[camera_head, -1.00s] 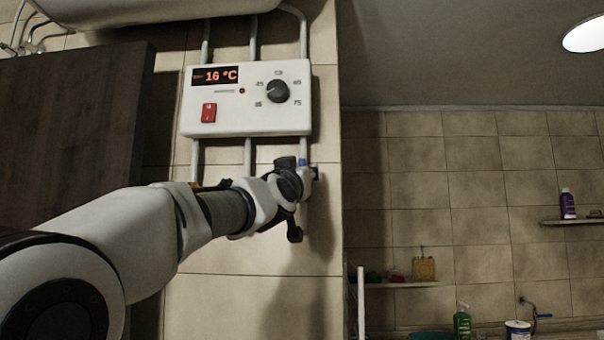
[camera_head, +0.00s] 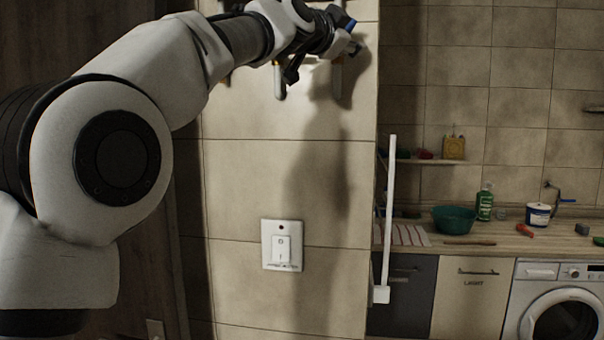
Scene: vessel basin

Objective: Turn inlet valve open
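The inlet valve shows as a small blue handle (camera_head: 348,22) near the top of the wall, at the right edge of the tiled pillar. My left gripper (camera_head: 332,42) is beside it, with its dark fingers right at the handle's left. The gripper overlaps the valve area, so I cannot tell whether it touches the handle or how far its fingers are apart. My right gripper is out of view.
A white switch (camera_head: 282,246) is on the pillar below. A white upright bar (camera_head: 386,215) stands by the pillar's right edge. At right are a counter (camera_head: 470,246) with a green bowl (camera_head: 454,219), a shelf and a washing machine (camera_head: 556,300).

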